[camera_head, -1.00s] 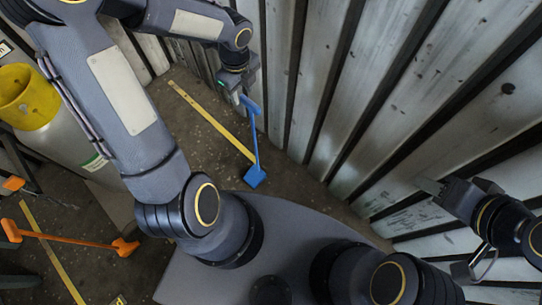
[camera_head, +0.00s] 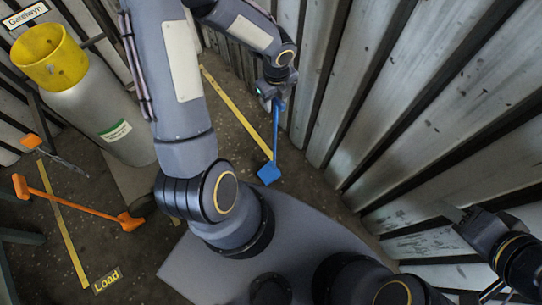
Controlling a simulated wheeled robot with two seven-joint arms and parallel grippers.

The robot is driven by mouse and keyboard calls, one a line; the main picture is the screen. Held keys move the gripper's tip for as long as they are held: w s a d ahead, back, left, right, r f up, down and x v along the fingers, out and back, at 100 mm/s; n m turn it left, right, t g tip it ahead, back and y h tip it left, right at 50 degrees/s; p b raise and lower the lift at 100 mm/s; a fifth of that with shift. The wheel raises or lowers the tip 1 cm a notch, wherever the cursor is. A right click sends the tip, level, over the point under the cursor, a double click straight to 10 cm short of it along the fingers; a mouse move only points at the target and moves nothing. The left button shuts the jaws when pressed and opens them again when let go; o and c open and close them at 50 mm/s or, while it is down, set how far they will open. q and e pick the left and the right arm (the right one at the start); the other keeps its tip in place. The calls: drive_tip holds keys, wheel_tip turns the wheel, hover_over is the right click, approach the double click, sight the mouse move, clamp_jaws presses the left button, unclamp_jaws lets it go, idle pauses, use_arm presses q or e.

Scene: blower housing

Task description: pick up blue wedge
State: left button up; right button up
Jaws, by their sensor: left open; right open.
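The blue wedge (camera_head: 269,173) is a thin blue bar with a block at its lower end. It stands out against the dark floor, right of the upper yellow floor line. My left gripper (camera_head: 276,105) is at the upper end of the blue bar and partly covers it. Its jaws are open; I cannot tell whether they are around the bar or only in front of it. My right gripper (camera_head: 455,215) is open and empty at the right, in front of the corrugated wall, away from the wedge.
An orange bar with end blocks (camera_head: 80,207) lies at the lower left. A grey cylinder with a yellow collar (camera_head: 52,57) stands at the left. Corrugated wall (camera_head: 440,90) closes off the right. Dark floor shows around the yellow line (camera_head: 235,108).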

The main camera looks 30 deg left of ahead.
use_arm(q)
clamp_jaws()
idle(1.3)
